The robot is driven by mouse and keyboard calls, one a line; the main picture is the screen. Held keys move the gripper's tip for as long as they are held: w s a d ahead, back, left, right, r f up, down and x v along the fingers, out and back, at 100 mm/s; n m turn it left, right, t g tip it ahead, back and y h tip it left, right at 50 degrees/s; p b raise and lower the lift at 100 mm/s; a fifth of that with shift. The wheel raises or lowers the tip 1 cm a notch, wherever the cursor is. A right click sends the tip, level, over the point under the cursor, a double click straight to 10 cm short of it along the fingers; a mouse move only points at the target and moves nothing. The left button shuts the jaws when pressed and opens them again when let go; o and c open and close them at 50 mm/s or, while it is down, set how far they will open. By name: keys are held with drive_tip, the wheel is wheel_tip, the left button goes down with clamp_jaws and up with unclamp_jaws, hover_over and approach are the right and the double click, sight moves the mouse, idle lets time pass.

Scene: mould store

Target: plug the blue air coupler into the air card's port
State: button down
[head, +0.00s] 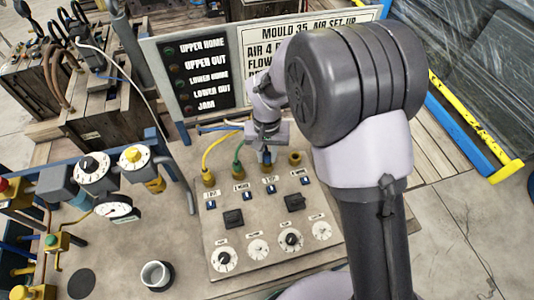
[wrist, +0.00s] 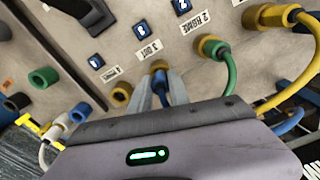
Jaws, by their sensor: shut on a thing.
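My gripper (head: 266,148) is shut on the blue air coupler (head: 266,157), at the third port from the left on the panel. In the wrist view the fingers (wrist: 160,92) close around the blue coupler (wrist: 177,88), beside the brass port (wrist: 158,66) labelled 3 OUT. I cannot tell whether the coupler is seated in it. An empty brass port (head: 295,158) is to its right; it also shows in the wrist view (wrist: 121,94).
A yellow hose (head: 208,155) and a green hose (head: 238,157) occupy the two ports on the left. Dials (head: 291,240) and switches lie on the panel's front. A black indicator board (head: 200,75) stands beside the card. Gauges (head: 93,168) and a cup (head: 156,274) are at left.

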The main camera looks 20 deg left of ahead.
sight(267, 153)
drive_tip(key=shift+f+b, duration=0.3)
drive_tip(key=shift+f, duration=0.1)
idle(0.6)
drive_tip(key=c, duration=0.7)
unclamp_jaws()
drive_tip(key=shift+c, duration=0.2)
drive_tip(key=shift+r, duration=0.15)
wheel_tip(267, 153, up, 8)
drive_tip(key=p, duration=0.5)
drive_tip(key=shift+f+p, duration=0.25)
drive_tip(key=shift+p, duration=0.05)
drive_tip(key=shift+f, duration=0.1)
